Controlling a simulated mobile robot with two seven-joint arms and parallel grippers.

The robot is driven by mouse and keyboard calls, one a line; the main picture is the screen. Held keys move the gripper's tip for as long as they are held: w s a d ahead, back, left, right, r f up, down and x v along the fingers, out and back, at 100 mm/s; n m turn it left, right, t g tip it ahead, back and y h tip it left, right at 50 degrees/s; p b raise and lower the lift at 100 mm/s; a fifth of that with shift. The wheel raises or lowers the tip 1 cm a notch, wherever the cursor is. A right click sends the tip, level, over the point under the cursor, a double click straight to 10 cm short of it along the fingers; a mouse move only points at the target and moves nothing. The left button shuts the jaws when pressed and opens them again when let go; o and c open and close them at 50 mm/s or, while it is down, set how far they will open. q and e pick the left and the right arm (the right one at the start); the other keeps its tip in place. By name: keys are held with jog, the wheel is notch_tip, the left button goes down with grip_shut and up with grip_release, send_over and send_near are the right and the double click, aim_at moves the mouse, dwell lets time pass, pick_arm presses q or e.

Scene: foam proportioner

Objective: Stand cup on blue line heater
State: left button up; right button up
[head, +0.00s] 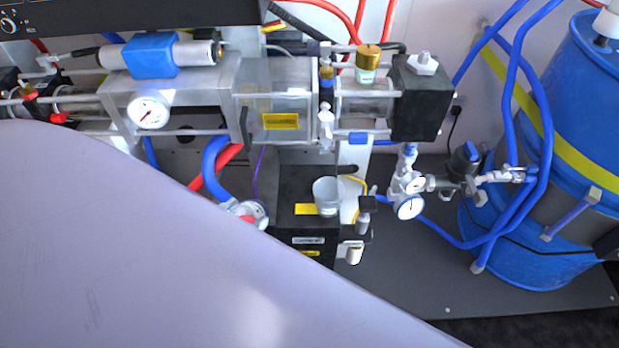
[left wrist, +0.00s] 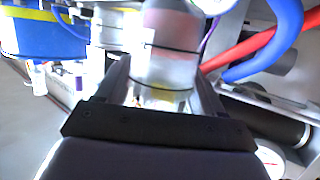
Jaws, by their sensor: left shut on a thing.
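A small translucent cup (head: 327,195) shows in the head view, upright over the top of a black box (head: 309,242) with yellow and white labels. No fingers are visible around it there. I cannot read which heater the box is. In the left wrist view my left gripper (left wrist: 162,92) is shut on a clear, cup-like thing (left wrist: 165,72) between its dark fingers. Its lower end is partly hidden. I cannot tell whether it is the cup seen in the head view. My left gripper cannot be made out in the head view. My right gripper is not in view.
My own pale arm hides the lower left of the head view. Gauges and valves (head: 410,206) stand right of the box. A clear pump cylinder (head: 280,95) lies behind and above it. A blue drum (head: 590,90) with blue hoses stands at the right.

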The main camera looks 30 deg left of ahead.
pick_arm(q)
jog(key=shift+w, duration=0.25)
jog(key=w, duration=1.7)
jog(key=shift+w+d, duration=0.3)
jog(key=shift+w, duration=0.1)
jog(key=shift+s+f, duration=0.1)
jog(key=shift+f, duration=0.2)
jog(key=shift+f, duration=0.15)
jog(key=o, duration=1.2)
